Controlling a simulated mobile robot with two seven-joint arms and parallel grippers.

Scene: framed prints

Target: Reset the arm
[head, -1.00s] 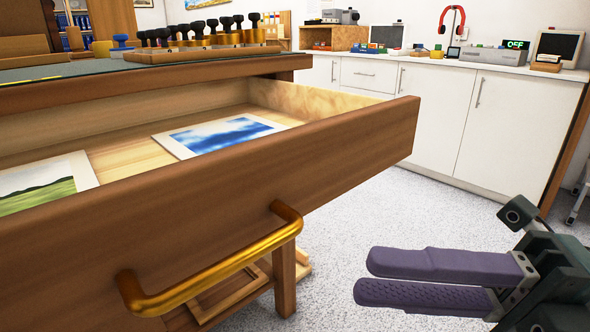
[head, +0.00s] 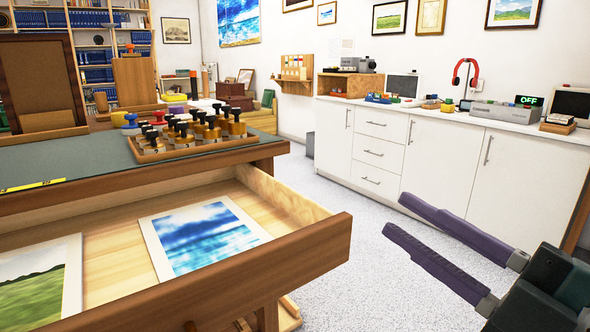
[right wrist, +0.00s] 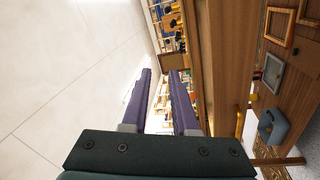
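My right gripper (head: 430,245) is at the lower right of the head view, to the right of the open drawer. Its two purple fingers are parted and nothing is between them. In the right wrist view the fingers (right wrist: 160,100) are also apart and empty, beside a brown wooden surface. The wooden drawer (head: 290,255) stands open under the desk. In it lie a blue seascape print (head: 205,237) and a green landscape print (head: 35,285). The drawer's handle is not clearly in the head view. My left gripper is not in view.
The desk (head: 90,165) bears a tray of black-knobbed stamps (head: 190,150). White cabinets (head: 440,170) line the back wall, with red headphones (head: 464,75) and devices on top. Speckled floor (head: 350,240) lies clear between drawer and cabinets.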

